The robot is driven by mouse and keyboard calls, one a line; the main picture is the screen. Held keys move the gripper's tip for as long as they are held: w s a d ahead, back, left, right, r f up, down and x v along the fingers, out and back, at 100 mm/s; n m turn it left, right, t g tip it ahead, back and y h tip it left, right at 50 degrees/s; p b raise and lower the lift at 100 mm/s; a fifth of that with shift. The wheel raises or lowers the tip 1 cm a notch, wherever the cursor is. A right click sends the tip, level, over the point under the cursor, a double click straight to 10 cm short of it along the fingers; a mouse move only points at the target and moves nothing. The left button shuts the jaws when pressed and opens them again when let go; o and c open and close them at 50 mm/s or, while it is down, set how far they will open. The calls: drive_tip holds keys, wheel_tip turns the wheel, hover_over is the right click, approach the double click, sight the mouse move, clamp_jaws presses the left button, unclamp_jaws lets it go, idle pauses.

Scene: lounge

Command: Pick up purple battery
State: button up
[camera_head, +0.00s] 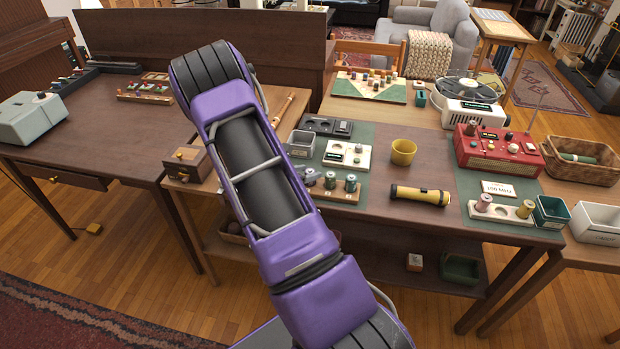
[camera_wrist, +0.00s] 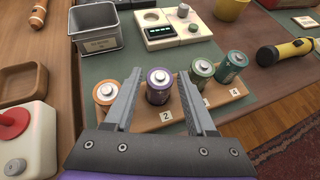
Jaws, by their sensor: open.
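The purple battery (camera_wrist: 158,88) stands upright in a wooden holder (camera_wrist: 148,119) at the place marked 2, in the wrist view. My gripper (camera_wrist: 160,76) is open, with one finger on each side of the purple battery. An orange battery (camera_wrist: 104,93) stands just left of the left finger. Two green batteries (camera_wrist: 203,71) stand to the right of the right finger. Whether the fingers touch any battery cannot be told.
Behind the holder are a grey bin (camera_wrist: 95,28) and a white battery tester (camera_wrist: 165,28). A wooden tray (camera_wrist: 22,85) and a red-button box (camera_wrist: 15,135) are left of my gripper.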

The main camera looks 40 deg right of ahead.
clamp_jaws()
